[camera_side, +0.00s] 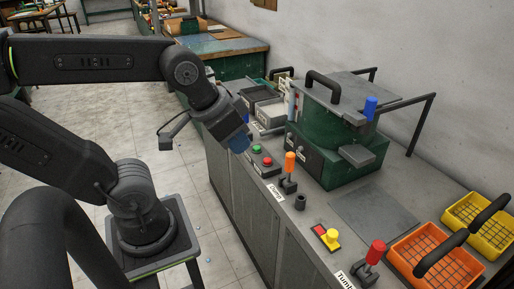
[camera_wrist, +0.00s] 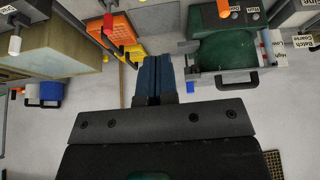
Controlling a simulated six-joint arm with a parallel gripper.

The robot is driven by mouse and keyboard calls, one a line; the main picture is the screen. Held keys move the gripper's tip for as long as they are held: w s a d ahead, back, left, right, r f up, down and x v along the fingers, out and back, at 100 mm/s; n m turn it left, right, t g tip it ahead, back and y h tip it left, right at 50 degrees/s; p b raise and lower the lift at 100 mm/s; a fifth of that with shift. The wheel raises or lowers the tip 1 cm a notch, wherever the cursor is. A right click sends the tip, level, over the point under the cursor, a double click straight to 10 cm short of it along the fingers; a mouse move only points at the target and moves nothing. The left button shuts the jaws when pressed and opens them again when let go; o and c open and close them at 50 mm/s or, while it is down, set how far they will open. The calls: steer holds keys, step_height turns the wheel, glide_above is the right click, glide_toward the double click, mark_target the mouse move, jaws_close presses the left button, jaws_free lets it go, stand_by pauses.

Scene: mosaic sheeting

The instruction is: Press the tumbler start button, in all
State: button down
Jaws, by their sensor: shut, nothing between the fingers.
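My gripper (camera_side: 238,142) hangs left of the green machine in the side view, with its blue fingers together and empty. The shut fingers (camera_wrist: 158,76) also show at the middle of the wrist view. A small box with a green button (camera_side: 256,149) and a red button (camera_side: 267,161) sits on the bench, close to the right of my gripper in the picture. A yellow button (camera_side: 332,236) on a red-and-yellow base lies nearer the bench front. A partly cut-off label (camera_side: 346,280) reading "Tumb" is beside a red-topped lever (camera_side: 375,251). I cannot tell which button is the start button.
An orange-topped lever (camera_side: 290,164) stands between the button box and the yellow button. The green machine (camera_side: 338,140) has black handles and a blue knob (camera_side: 370,107). An orange basket (camera_side: 436,262) and a yellow basket (camera_side: 480,224) are at the right. A flat grey plate (camera_side: 375,219) lies clear.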

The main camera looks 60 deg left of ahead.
steer(key=w+a+f+n+g+h, duration=0.1)
steer(key=w+a+f+n+h, duration=0.1)
steer(key=w+a+n, duration=0.7)
steer(key=w+a+f+n+h, duration=0.25)
steer(key=w+a, duration=0.35)
steer(key=w, duration=0.6)
steer(key=n+t, duration=0.4)
steer(key=n, duration=0.7)
glide_above(256, 148)
step_height(256, 148, down, 18)
steer(key=shift+a+m+y, duration=0.1)
steer(key=shift+m+y, duration=0.15)
steer(key=shift+y, duration=0.1)
steer(key=shift+w+f, duration=0.1)
steer(key=shift+f, duration=4.25)
steer(key=shift+f, duration=0.4)
